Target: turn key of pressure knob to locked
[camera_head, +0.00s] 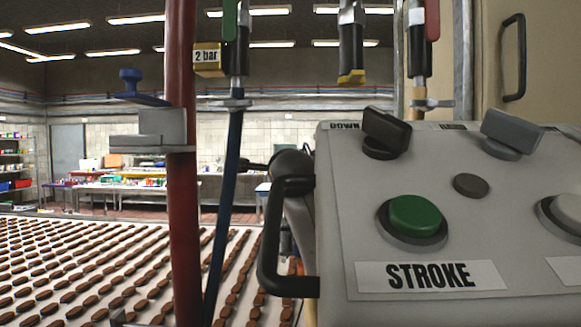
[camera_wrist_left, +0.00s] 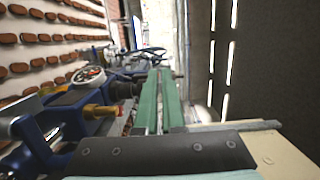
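No gripper shows in the head view. In the left wrist view my left gripper (camera_wrist_left: 159,72) has two green fingers close together, with a narrow light gap between them and nothing clearly held. To its left is a blue fitting (camera_wrist_left: 66,97) with a round white-faced gauge (camera_wrist_left: 90,75) and a brass-coloured part (camera_wrist_left: 100,111). I cannot make out which part is the pressure knob or its key. In the head view a blue knob-like part (camera_head: 130,78) stands beside the red pipe; I cannot tell if it is the pressure knob.
A grey control box (camera_head: 335,240) fills the right of the head view, with a green button (camera_head: 415,215), a black switch (camera_head: 386,130), a grey switch (camera_head: 511,132) and a black side handle (camera_head: 268,245). A red pipe (camera_head: 180,240) and blue hose (camera_head: 224,190) stand left of it.

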